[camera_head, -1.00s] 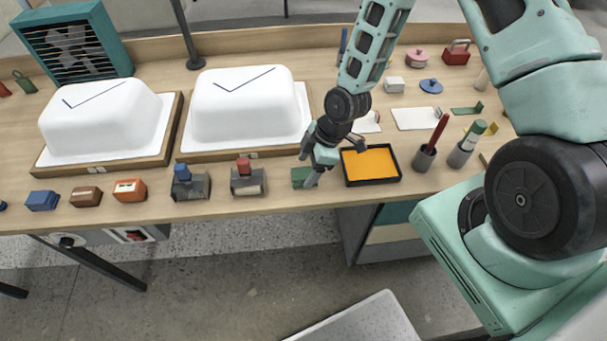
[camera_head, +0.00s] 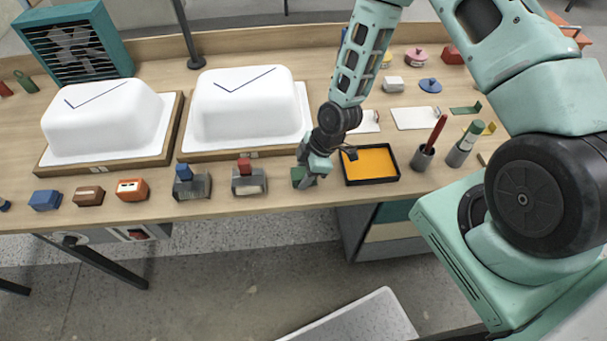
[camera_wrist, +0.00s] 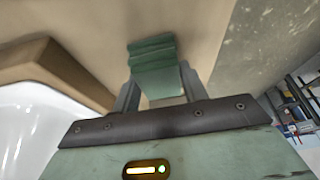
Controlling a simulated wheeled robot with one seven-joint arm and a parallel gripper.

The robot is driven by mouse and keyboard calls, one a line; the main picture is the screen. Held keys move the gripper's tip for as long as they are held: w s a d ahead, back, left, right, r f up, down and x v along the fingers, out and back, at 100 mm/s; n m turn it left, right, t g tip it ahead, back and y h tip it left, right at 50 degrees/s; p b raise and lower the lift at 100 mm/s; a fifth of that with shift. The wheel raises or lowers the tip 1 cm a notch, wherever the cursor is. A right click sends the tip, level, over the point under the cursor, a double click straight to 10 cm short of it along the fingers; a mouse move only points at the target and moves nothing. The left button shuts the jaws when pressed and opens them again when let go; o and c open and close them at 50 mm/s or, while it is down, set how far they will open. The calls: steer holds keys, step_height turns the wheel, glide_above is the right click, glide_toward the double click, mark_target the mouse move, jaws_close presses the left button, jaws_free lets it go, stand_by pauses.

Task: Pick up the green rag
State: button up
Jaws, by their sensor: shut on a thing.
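The green rag (camera_head: 297,176) is a small dark green folded piece near the front edge of the wooden table, left of the orange tray. It also shows in the wrist view as a layered green block (camera_wrist: 153,55). My gripper (camera_head: 305,177) is at the rag, pointing down, with its fingers at the rag's two sides in the wrist view (camera_wrist: 157,85). The gripper is shut on the rag. In the head view the gripper hides part of the rag. I cannot tell whether the rag is clear of the tabletop.
A black tray with an orange inside (camera_head: 370,163) stands close on the right. A grey block with a red top (camera_head: 248,177) is on the left. Two white tub shells (camera_head: 247,105) on wooden bases stand behind left.

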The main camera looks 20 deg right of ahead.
mark_target(304, 173)
step_height(304, 173, up, 10)
steer(key=shift+r+b, duration=0.1)
steer(key=shift+b, duration=0.8)
steer(key=o, duration=0.4)
steer(key=c, duration=0.3)
